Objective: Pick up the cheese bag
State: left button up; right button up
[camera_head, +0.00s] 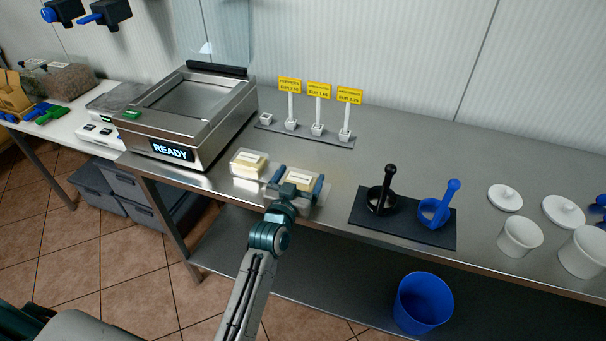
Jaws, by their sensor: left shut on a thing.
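A clear bag with pale yellow cheese (301,180) is between the two fingers of my left gripper (298,182), at the front edge of the steel counter. My left gripper is shut on this bag, with a finger on each side of it. Whether the bag touches the counter or is just above it I cannot tell. A second, similar cheese bag (249,163) lies just to the left, apart from the gripper. My right gripper is not in view.
A steel machine reading READY (185,115) stands at the left. Price signs (319,91) stand behind. A dark mat (402,222) with black and blue tools lies to the right, then white tubs (519,238) and lids. A blue bin (423,302) sits below.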

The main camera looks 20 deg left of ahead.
pick_arm(q)
jog(key=s+b, duration=0.3)
jog(key=s, duration=1.4)
jog(key=shift+s+a+f+y+b, duration=0.3)
jog(key=shift+s+a+f+b, duration=0.05)
jog(key=shift+s+a, duration=0.1)
jog(key=shift+w, duration=0.15)
jog(key=shift+a, duration=0.1)
